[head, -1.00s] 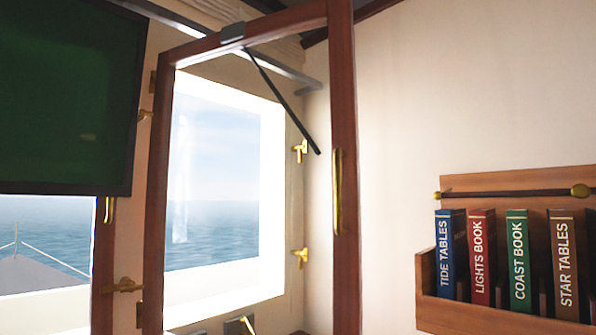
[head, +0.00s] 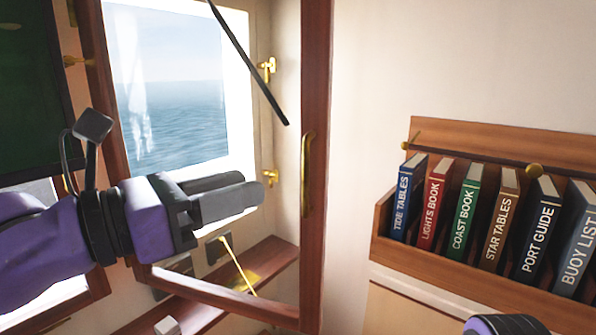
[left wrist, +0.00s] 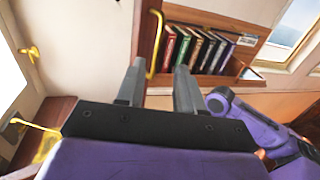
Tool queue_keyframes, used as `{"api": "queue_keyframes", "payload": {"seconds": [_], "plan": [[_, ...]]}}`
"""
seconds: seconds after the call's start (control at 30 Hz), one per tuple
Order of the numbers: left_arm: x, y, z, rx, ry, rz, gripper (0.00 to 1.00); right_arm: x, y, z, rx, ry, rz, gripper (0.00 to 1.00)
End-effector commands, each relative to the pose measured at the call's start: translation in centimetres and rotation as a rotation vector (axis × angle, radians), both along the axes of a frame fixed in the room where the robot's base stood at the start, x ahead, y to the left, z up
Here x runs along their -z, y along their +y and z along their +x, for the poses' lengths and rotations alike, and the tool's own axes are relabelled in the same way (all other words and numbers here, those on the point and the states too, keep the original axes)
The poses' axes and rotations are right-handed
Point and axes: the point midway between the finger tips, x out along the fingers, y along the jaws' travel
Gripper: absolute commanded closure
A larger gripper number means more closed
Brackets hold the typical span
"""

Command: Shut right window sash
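The right window sash (head: 315,90) is a reddish-brown wooden frame standing open, swung into the room, with glass showing the sea. Its upright brass handle (head: 307,175) is on the free edge and also shows in the left wrist view (left wrist: 155,45). My left gripper (head: 252,192) is in front of the sash's lower part, left of the handle and apart from it. In the left wrist view its two fingers (left wrist: 158,80) are spread with nothing between them. A purple part of my right arm (head: 505,325) shows at the bottom; its fingers are not seen.
Brass catches (head: 267,70) sit on the window surround. A dark stay bar (head: 250,65) slants across the opening. A wooden book rack (head: 440,265) with several books is on the right wall. A dark green panel (head: 30,90) hangs at left. A ledge (head: 190,315) runs below the window.

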Motion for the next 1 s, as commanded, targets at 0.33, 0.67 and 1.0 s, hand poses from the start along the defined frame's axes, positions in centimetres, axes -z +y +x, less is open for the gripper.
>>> {"api": "queue_keyframes", "payload": {"seconds": [0.33,0.67,1.0], "plan": [[0.6,-5.7,4.9,0.0,0.003,0.008,0.63,2.3,0.0,0.0,0.0,0.0,0.0,1.0],[0.3,-7.3,6.2,0.002,0.002,0.007,0.63,2.4,0.0,0.0,0.0,0.0,0.0,1.0],[0.3,-7.3,6.2,0.003,0.002,0.007,1.0,2.4,0.0,0.0,0.0,0.0,0.0,1.0]]}}
